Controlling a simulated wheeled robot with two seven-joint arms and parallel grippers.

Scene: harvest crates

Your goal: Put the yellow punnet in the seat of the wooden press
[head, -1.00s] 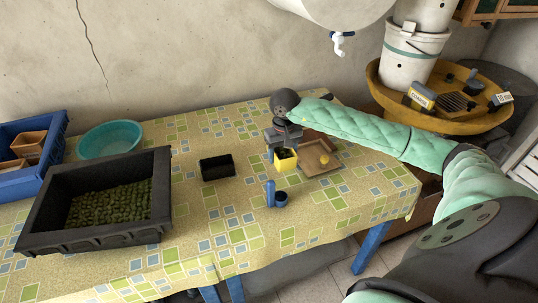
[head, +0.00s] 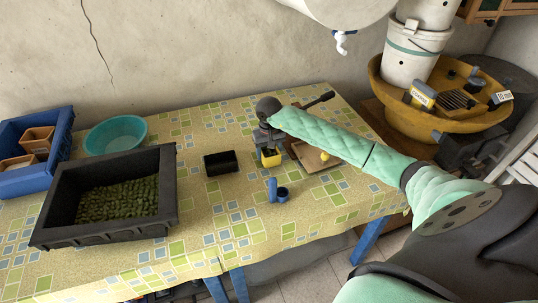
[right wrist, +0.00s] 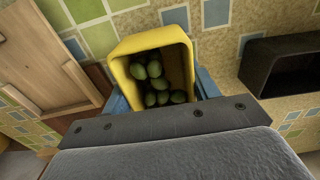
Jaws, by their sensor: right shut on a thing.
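My right gripper (head: 268,148) is shut on the yellow punnet (head: 271,160). In the right wrist view the punnet (right wrist: 122,68) lies between the blue fingers (right wrist: 160,95) and holds several green olives. I cannot tell whether it touches the table. The wooden press (head: 305,158) is just right of the punnet in the head view, partly behind my arm. Its pale wood (right wrist: 45,50) shows left of the punnet in the right wrist view, apart from it. Its seat is not clear to see. My left gripper is not in view.
A black punnet (head: 221,163) stands left of the gripper. A blue item with a dark cup (head: 282,194) is in front. A black crate of olives (head: 166,190), a teal bowl (head: 115,134) and a blue crate (head: 62,140) fill the left side. Cloth is clear between.

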